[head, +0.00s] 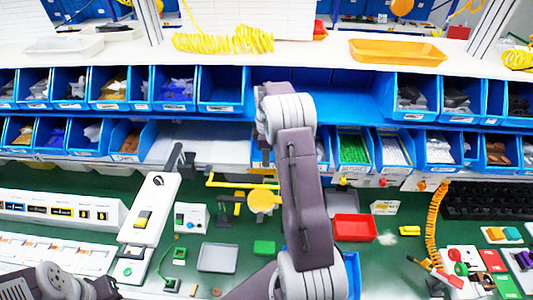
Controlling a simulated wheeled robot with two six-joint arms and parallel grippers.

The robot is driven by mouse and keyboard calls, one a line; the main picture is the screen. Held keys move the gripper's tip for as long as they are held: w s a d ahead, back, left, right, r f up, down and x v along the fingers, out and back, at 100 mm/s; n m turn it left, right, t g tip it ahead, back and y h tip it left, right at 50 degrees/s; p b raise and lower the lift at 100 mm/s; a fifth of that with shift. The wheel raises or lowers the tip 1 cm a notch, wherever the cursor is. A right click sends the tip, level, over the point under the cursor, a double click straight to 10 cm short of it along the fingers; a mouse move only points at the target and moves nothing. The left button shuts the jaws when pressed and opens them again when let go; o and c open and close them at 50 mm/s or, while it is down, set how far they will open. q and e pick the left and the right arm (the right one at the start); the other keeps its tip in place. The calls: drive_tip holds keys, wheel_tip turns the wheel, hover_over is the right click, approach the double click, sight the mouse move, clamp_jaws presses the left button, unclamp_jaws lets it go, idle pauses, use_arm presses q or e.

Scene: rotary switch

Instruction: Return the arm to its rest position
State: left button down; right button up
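My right arm rises through the middle of the head view, its elbow low and its wrist up in front of the blue bins. The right gripper (262,101) is mostly hidden at the wrist end, and its fingers cannot be made out. Part of my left arm shows at the bottom left, but its gripper is out of view.
Blue bins (221,88) fill two rows behind the bench. A tall white box with a yellow switch (143,219), a grey tray (218,257) and a red bin (355,227) stand on the green bench (265,225). An orange coiled cable (434,225) hangs at right.

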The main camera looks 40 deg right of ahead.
wheel_tip(320, 180, up, 7)
drive_tip(key=shift+f+b, duration=0.2)
drive_tip(key=shift+b, duration=0.45)
